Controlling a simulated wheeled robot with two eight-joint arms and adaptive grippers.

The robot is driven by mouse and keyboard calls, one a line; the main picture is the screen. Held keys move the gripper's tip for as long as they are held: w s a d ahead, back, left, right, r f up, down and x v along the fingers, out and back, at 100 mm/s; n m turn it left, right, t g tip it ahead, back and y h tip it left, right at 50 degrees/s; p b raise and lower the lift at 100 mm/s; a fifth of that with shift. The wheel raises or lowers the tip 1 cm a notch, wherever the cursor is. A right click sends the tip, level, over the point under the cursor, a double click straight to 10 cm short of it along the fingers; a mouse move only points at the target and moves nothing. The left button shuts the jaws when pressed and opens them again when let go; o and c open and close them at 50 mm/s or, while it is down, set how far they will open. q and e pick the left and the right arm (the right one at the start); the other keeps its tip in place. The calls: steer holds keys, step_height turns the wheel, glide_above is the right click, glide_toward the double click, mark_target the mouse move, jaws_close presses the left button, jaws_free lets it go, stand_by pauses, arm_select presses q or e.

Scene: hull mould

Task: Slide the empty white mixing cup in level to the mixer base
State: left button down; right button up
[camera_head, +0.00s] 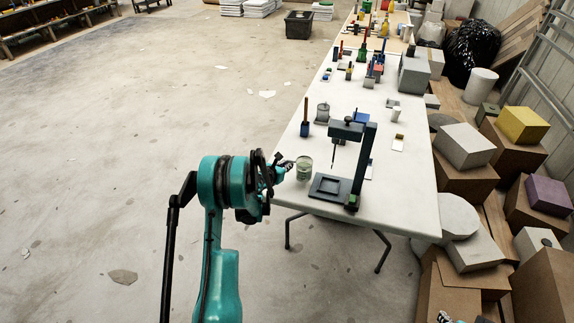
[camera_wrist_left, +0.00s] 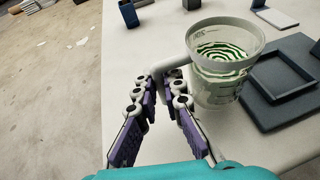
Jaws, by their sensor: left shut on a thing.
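The mixing cup (camera_head: 304,168) is pale and see-through, with green rings showing inside; in the left wrist view (camera_wrist_left: 224,88) it stands upright with its rim about level. My left gripper (camera_head: 284,167) is shut on the cup's handle (camera_wrist_left: 168,66), its purple-padded fingers (camera_wrist_left: 163,100) on either side. The dark mixer base (camera_head: 323,193) has a square recess and lies just right of the cup; it also shows in the left wrist view (camera_wrist_left: 262,116). I cannot tell whether cup and base touch. The mixer's head (camera_head: 346,130) and stirring rod hang above the base.
The white table (camera_head: 407,187) has its left edge near the cup. A grey lidded pot (camera_head: 322,113) and a blue holder (camera_head: 305,129) stand behind it. More tools crowd the far end. Boxes (camera_head: 465,146) line the right side. The floor at left is open.

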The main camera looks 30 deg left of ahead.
mark_target(302, 170)
arm_select(q)
steer(key=shift+d, duration=0.1)
steer(key=shift+w+d+b, duration=0.15)
steer(key=shift+d+b, duration=0.1)
steer(key=shift+d, duration=0.55)
steer(key=shift+w+d+b, duration=0.1)
steer(key=shift+d+b, duration=0.15)
steer(key=shift+d, duration=0.55)
steer(key=shift+d, duration=0.15)
steer(key=shift+w+d+b, duration=0.25)
steer(key=shift+d, duration=0.55)
steer(key=shift+w+d+b, duration=0.2)
steer(key=shift+d, duration=0.55)
steer(key=shift+d, duration=0.15)
steer(key=shift+w+d+b, duration=0.25)
steer(key=shift+d, duration=0.65)
steer(key=shift+w+d+b, duration=0.2)
steer(key=shift+d, duration=0.7)
